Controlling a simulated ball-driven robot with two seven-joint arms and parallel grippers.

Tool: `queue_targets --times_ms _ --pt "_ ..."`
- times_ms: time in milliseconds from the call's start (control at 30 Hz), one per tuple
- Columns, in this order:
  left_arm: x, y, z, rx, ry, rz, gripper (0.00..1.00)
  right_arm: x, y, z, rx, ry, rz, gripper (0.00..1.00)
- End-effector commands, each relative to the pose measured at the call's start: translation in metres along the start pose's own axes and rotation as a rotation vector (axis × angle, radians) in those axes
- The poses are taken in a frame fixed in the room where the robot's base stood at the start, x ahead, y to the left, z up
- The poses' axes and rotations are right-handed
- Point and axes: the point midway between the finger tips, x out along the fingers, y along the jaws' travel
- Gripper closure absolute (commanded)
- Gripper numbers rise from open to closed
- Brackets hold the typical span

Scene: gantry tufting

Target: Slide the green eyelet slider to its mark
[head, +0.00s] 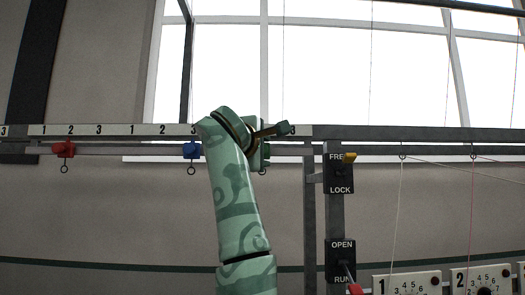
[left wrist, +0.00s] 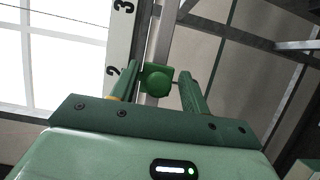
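The green eyelet slider (head: 265,152) hangs on the rail in the head view, partly hidden behind my left arm and gripper. Its small ring shows below it. In the left wrist view the green slider (left wrist: 157,80) lies between the two fingers of my left gripper (left wrist: 160,76). The fingers are apart, with a visible gap on the right side; the left fingertip is very close to the slider, and I cannot tell if it touches. In the head view my left gripper (head: 268,133) is at the rail. My right gripper is not in view.
A number strip (head: 100,130) runs above the rail; a 2 and a 3 show beside the slider in the wrist view. A red slider (head: 64,149) and a blue slider (head: 191,150) hang further left. A FREE/LOCK switch (head: 339,176) and an OPEN/RUN switch (head: 340,252) stand right.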

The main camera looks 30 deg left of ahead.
Motion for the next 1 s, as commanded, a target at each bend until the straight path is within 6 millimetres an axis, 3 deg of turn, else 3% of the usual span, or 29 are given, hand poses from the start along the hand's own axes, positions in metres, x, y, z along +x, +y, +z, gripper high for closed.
queue_targets --times_ms 267,700,800,1000 --pt "-0.015 -0.002 -0.001 -0.001 0.002 0.004 0.54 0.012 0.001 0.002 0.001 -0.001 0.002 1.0" --pt "-0.127 -0.005 -0.001 0.001 0.003 0.005 0.54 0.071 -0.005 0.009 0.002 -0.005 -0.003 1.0" --pt "-0.145 -0.004 0.0 -0.001 0.003 0.004 0.54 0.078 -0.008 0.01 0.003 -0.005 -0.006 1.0" --pt "-0.162 -0.001 0.0 0.0 0.001 0.001 0.54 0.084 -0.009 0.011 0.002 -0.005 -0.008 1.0"
